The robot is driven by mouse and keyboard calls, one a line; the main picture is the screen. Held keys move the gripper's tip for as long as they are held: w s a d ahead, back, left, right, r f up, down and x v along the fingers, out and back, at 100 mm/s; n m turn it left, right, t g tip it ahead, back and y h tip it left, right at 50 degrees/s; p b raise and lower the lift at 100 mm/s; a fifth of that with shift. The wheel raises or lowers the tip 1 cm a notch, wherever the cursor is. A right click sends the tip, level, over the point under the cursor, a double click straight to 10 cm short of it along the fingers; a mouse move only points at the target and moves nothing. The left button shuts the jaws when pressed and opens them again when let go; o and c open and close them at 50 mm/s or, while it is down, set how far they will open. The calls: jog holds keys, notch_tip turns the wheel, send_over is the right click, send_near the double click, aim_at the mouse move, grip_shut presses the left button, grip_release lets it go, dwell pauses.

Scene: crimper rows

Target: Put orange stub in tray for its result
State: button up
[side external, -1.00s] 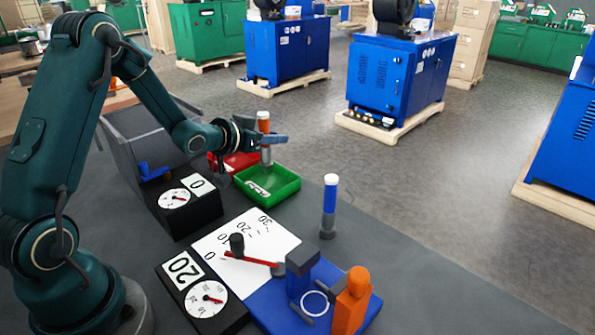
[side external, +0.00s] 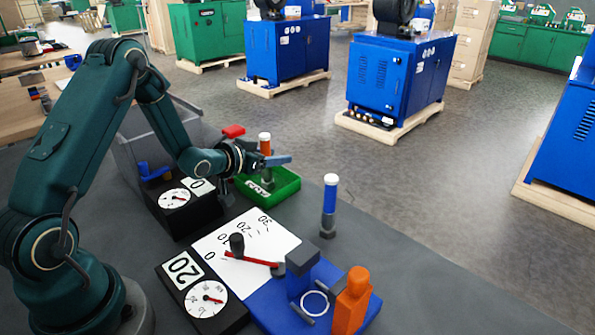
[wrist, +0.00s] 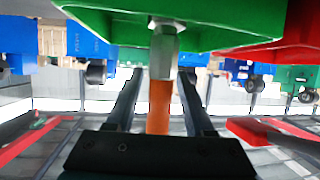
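The orange stub (side external: 265,147) has a white top and a grey lower end and stands upright between the fingers of my gripper (side external: 268,161). In the wrist view the orange stub (wrist: 160,105) lies between the two gripper fingers (wrist: 161,75). My gripper looks shut on it, though the contact is not clear. The stub's lower end overlaps the green tray (side external: 290,190); I cannot tell whether it touches the floor. The green tray also shows in the wrist view (wrist: 225,25). A red tray (side external: 233,131) is behind my arm, mostly hidden.
A blue stub (side external: 330,195) with a grey base stands upright on the table. A blue fixture (side external: 302,265) with an orange part (side external: 351,300) is at the front, beside a white scale and red pointer. Two dial boxes and a grey bin (side external: 125,150) are on the left.

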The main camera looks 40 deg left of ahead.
aim_at(264, 153)
jog(key=shift+r, duration=0.1)
jog(key=shift+s+r, duration=0.1)
jog(key=shift+g, duration=0.3)
jog(key=v, duration=0.8)
jog(key=shift+d+r, duration=0.2)
jog(key=shift+d, duration=0.1)
jog(key=s+d+r+g, duration=0.3)
jog(key=s+d, duration=0.3)
jog(key=s, duration=0.4)
jog(key=s+d+r+m+g+h, duration=0.1)
jog(key=s+d+r+g, duration=0.2)
jog(key=s+d, duration=0.4)
jog(key=s+g, duration=0.1)
jog(key=s, duration=0.2)
jog(key=shift+r+m+h, duration=0.3)
jog(key=shift+r, duration=0.1)
